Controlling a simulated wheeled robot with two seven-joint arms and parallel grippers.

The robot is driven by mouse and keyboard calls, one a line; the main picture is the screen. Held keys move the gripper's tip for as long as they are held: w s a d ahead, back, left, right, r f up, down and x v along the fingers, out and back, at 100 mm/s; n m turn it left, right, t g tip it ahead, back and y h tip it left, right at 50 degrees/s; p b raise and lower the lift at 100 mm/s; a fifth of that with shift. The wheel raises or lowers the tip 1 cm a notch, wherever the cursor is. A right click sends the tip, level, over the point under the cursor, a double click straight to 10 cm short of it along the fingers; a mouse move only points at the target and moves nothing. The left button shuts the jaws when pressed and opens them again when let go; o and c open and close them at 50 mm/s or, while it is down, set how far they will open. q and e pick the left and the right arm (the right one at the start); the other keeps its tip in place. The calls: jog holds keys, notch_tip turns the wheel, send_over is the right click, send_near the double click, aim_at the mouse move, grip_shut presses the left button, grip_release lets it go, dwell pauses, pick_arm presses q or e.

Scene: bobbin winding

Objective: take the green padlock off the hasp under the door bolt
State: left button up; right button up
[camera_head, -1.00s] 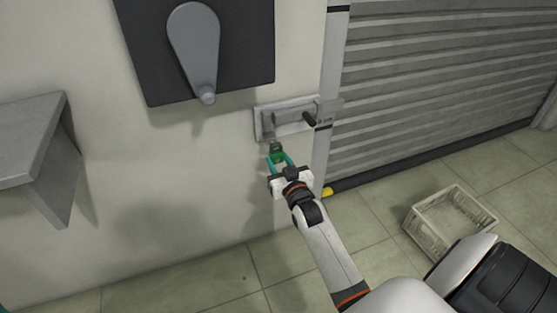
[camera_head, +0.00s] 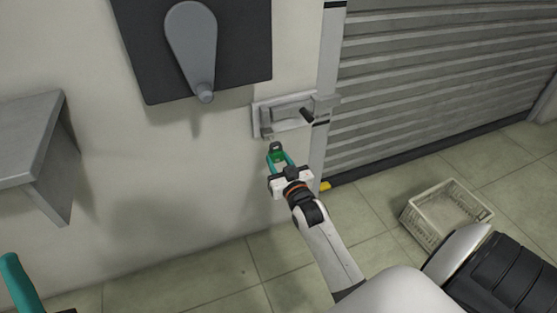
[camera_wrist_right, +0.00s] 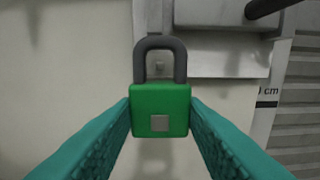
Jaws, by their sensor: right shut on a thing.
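The green padlock (camera_head: 276,155) has a dark shackle and is upright between the teal fingers of my right gripper (camera_head: 280,164), which is shut on its body. In the right wrist view the padlock (camera_wrist_right: 160,110) faces me with its whole shackle showing. The grey hasp (camera_wrist_right: 159,67) appears behind the shackle opening, and nothing visibly passes through the shackle. In the head view the padlock is just below and in front of the hasp (camera_head: 266,130). The door bolt (camera_head: 292,115) is above, with a dark handle. One teal finger of my left gripper (camera_head: 20,285) shows at the lower left.
A dark panel with a grey lever (camera_head: 195,45) is on the wall above. A grey shelf (camera_head: 30,125) juts out at the left. A ribbed shutter door (camera_head: 440,80) is at the right. An open, pale crate (camera_head: 413,222) stands on the tiled floor; the floor in front is clear.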

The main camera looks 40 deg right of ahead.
jog(key=shift+s+a+p, duration=0.15)
jog(key=shift+s+p, duration=0.25)
jog(key=shift+s, duration=0.15)
pick_arm(q)
jog(key=shift+w+d+f+g+y+p, duration=0.15)
jog(key=shift+w+f+g+y, duration=0.2)
jog(key=shift+w+f+g, duration=0.65)
jog(key=shift+w+d+f+g+y+p, duration=0.15)
jog(key=shift+w+f+g+y, duration=0.2)
jog(key=shift+w+f+g, duration=0.6)
pick_arm(e)
jog(key=shift+s+a, duration=0.1)
jog(key=shift+s, duration=0.4)
pick_arm(q)
jog(key=shift+a, duration=0.1)
